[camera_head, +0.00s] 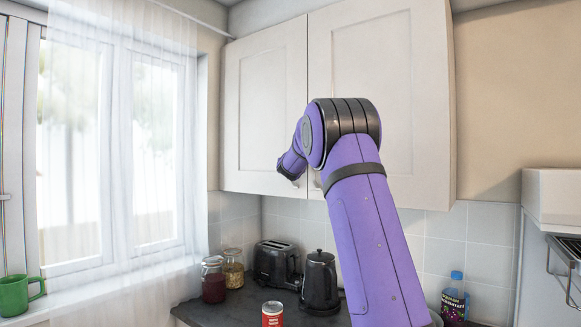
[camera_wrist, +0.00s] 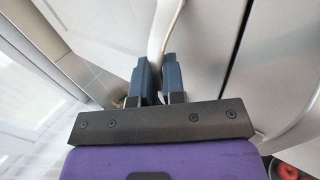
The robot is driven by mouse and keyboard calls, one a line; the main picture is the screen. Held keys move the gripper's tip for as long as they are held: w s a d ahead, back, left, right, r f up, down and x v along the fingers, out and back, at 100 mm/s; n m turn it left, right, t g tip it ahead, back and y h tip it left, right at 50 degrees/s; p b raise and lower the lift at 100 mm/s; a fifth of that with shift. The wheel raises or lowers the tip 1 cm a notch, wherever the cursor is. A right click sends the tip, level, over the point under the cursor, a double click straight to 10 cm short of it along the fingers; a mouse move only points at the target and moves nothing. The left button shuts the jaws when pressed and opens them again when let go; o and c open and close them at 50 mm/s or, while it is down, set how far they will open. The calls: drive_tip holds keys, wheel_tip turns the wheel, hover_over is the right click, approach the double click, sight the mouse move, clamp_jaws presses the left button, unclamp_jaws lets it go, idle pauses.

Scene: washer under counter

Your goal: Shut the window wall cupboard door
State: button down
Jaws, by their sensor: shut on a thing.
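The white wall cupboard has two panelled doors. The left door (camera_head: 265,105), beside the window, looks flush or almost flush with the cupboard front; a small gap cannot be ruled out. My purple arm crosses in front of the right door, and its wrist hangs at the left door's lower right corner. In the wrist view my gripper (camera_wrist: 159,68) has its two dark blue fingers close together around a pale, curved handle (camera_wrist: 165,28). The handle's grip point is hidden in the head view by my arm. A dark seam between door panels shows in the wrist view.
The right cupboard door (camera_head: 415,85) looks closed. Below, the dark counter (camera_head: 235,306) holds jars (camera_head: 214,279), a toaster (camera_head: 276,263), a black kettle (camera_head: 320,281) and a red can (camera_head: 272,314). A curtained window (camera_head: 110,150) is at left, with a green mug (camera_head: 15,295) on its sill.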

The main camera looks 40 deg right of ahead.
drive_tip(key=shift+s+d, duration=0.4)
drive_tip(key=shift+d, duration=0.25)
drive_tip(key=c, duration=1.2)
unclamp_jaws()
drive_tip(key=shift+d, duration=0.15)
drive_tip(key=shift+s, duration=0.1)
drive_tip(key=v, duration=1.1)
drive_tip(key=shift+w+a, duration=0.4)
